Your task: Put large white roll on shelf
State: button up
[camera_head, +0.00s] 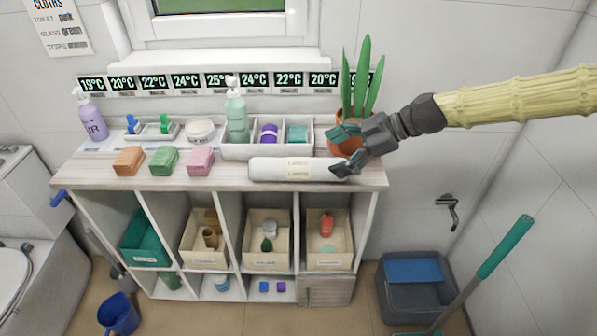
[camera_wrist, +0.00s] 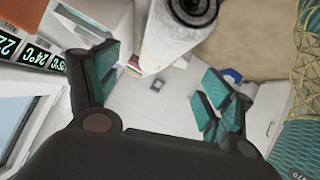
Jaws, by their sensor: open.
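The large white roll (camera_head: 280,168) lies on its side along the front right of the shelf unit's wooden top (camera_head: 228,179). In the wrist view, the white roll (camera_wrist: 165,42) shows end-on near the top, with a dark spiral end. My gripper (camera_head: 342,152) is at the roll's right end, reaching in from the right. The lower finger overlaps that end in the head view; I cannot tell whether it touches. In the wrist view, my gripper (camera_wrist: 158,76) has its teal-padded fingers spread wide, with nothing held between them.
A potted plant (camera_head: 361,95) stands close behind my gripper. A divided white tray (camera_head: 237,152) with a green pump bottle (camera_head: 236,115) is behind the roll. Orange, green and pink blocks (camera_head: 201,161) sit to the left.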

aim_at(304, 161)
jog(key=shift+p+x, duration=1.05)
jog(key=shift+x, duration=3.95)
jog(key=shift+s+a+r, duration=0.1)
jog(key=shift+r, duration=0.05)
jog(key=shift+c, duration=0.3)
jog(key=c, duration=1.4)
jog(key=shift+r+b, duration=0.3)
jog(key=shift+r, duration=1.35)
jog(key=s+r+b, duration=0.1)
jog(key=s+b, duration=0.2)
jog(key=s, duration=1.3)
jog(key=shift+r, duration=0.4)
